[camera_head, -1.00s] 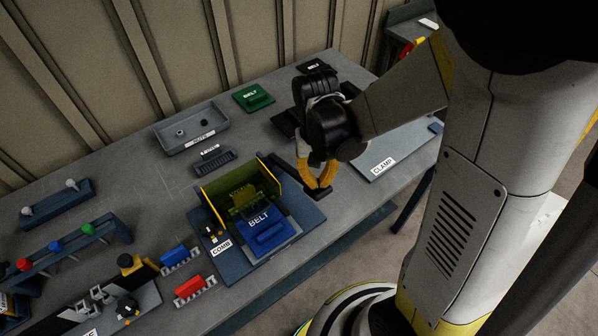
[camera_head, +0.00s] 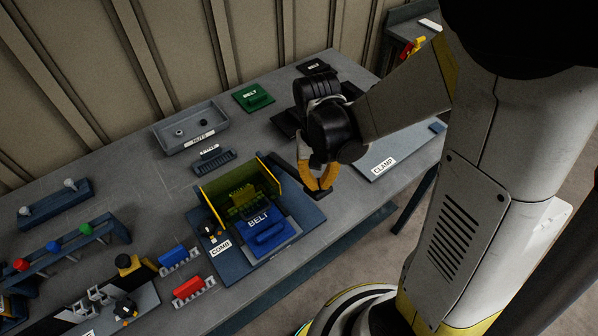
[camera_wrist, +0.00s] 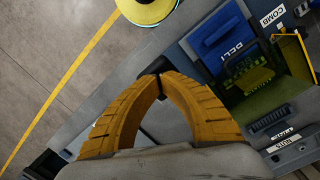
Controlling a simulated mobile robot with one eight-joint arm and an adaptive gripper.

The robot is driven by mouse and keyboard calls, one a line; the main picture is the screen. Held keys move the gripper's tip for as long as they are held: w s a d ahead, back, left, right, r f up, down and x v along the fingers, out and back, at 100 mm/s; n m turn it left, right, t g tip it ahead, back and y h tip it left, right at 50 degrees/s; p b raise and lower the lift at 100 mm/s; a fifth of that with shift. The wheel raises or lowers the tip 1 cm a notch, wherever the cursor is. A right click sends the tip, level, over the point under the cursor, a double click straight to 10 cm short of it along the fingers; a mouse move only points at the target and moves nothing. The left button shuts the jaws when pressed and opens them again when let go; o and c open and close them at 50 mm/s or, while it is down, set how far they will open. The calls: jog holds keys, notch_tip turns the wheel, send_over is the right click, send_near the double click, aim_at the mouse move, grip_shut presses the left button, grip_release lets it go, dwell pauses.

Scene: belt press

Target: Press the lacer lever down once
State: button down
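My gripper (camera_head: 318,192) hangs above the bench at the right front corner of the blue comb station (camera_head: 312,219). In the wrist view its yellow fingers (camera_wrist: 155,72) come together at their dark tips, with nothing visible between them. A blue belt block (camera_head: 268,229) sits in the comb station, before a yellow-edged guard; it also shows in the wrist view (camera_wrist: 215,35). I cannot read a lacer label.
A nuts tray (camera_head: 165,146) and a green belt block (camera_head: 253,97) lie at the back. A clamp plate (camera_head: 410,150) lies to the right. Red (camera_head: 188,287) and blue (camera_head: 174,256) combs and a yellow-black post (camera_head: 128,264) stand at the left front.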

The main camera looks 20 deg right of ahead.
jog(key=shift+s+d+f+b, duration=0.1)
jog(key=shift+s+f+b, duration=0.15)
jog(key=shift+f+b, duration=0.4)
jog(key=shift+s+d+f+b, duration=0.1)
jog(key=shift+s+f+b, duration=0.1)
jog(key=shift+f+b, duration=0.4)
jog(key=shift+s+f+b, duration=0.15)
jog(key=shift+f+b, duration=0.4)
jog(key=shift+f, duration=0.15)
jog(key=shift+s+f+b, duration=0.15)
jog(key=shift+f+b, duration=0.4)
jog(key=shift+f, duration=0.1)
